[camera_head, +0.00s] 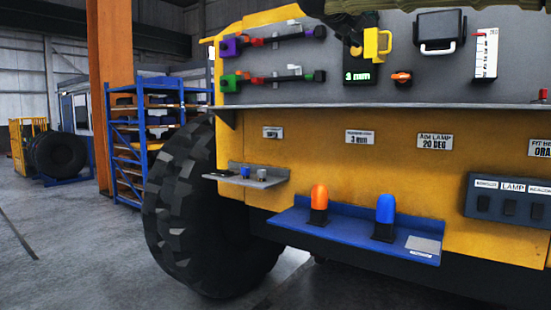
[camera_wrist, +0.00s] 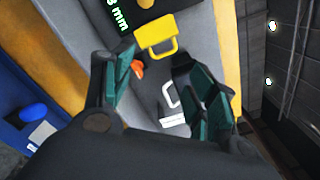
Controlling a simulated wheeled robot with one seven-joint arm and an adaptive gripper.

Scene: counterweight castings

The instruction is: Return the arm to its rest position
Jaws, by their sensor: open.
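My gripper (camera_wrist: 155,78) is open in the wrist view, its two teal-padded fingers spread wide with nothing held between them. It faces the grey panel of the yellow machine. A yellow handle (camera_wrist: 156,36) shows just beyond the fingertips, apart from them as far as I can see. In the head view the yellow handle (camera_head: 376,46) is on the panel beside the black display (camera_head: 359,76) reading 3 mm. A dark jointed shape at the top edge there seems to be part of my arm; its fingers are not clear.
A shelf edge (camera_head: 350,106) juts out below the panel. Below it, a blue tray (camera_head: 290,222) carries an orange lamp (camera_head: 319,198) and a blue lamp (camera_head: 385,209). A black case (camera_head: 439,29) hangs right of the handle. A large tyre (camera_head: 185,210) stands left; floor is open further left.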

